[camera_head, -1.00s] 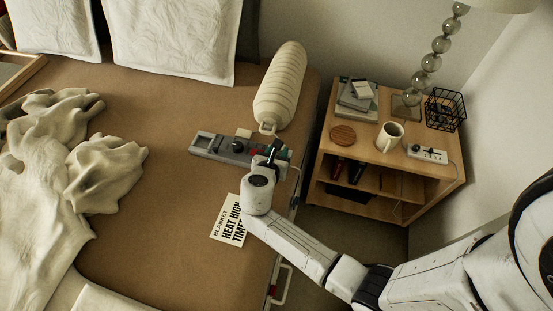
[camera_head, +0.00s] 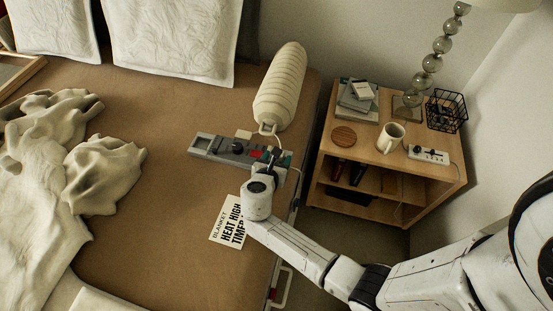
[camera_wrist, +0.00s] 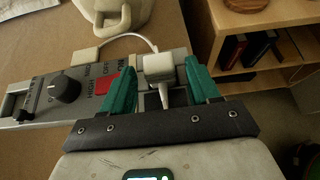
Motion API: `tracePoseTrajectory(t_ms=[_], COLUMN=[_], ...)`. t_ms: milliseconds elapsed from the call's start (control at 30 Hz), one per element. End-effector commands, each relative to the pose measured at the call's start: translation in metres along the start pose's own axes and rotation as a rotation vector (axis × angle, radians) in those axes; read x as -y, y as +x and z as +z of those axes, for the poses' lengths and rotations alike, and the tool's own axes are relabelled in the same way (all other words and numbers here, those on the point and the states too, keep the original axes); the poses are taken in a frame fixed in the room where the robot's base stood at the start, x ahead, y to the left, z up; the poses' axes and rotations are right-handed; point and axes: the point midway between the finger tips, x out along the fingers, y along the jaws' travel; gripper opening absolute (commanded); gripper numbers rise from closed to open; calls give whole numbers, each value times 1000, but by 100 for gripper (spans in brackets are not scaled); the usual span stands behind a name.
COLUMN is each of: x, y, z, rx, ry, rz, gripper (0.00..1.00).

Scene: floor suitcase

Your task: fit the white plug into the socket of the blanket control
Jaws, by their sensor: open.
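The grey blanket control (camera_head: 208,147) lies on the brown bed near its right edge; its dark knob and red switch (camera_wrist: 103,85) show in the wrist view. The white plug (camera_wrist: 158,66) is at the control's right end, between my gripper's teal fingers. A thin white cord (camera_wrist: 128,37) arches past the control's far side near it. My gripper (camera_wrist: 160,82) is open, with a finger on each side of the plug; it also shows over the control's right end in the head view (camera_head: 274,157). The socket is hidden, so I cannot tell whether the plug is seated.
A cream ribbed bolster-shaped object (camera_head: 280,85) lies just beyond the control. A printed card (camera_head: 226,222) lies in front of it. A wooden nightstand (camera_head: 365,155) with a mug (camera_head: 390,137) and power strip (camera_head: 428,154) stands right, across a gap.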

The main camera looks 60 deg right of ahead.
Motion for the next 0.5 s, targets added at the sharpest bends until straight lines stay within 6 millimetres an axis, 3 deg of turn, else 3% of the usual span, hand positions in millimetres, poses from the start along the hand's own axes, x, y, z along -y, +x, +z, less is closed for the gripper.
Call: tracePoseTrajectory(t_ms=[267, 500], x=[0, -1], y=[-6, -47], z=[2, 2], rx=[0, -1], ry=[0, -1], rz=[1, 5], gripper=[61, 61])
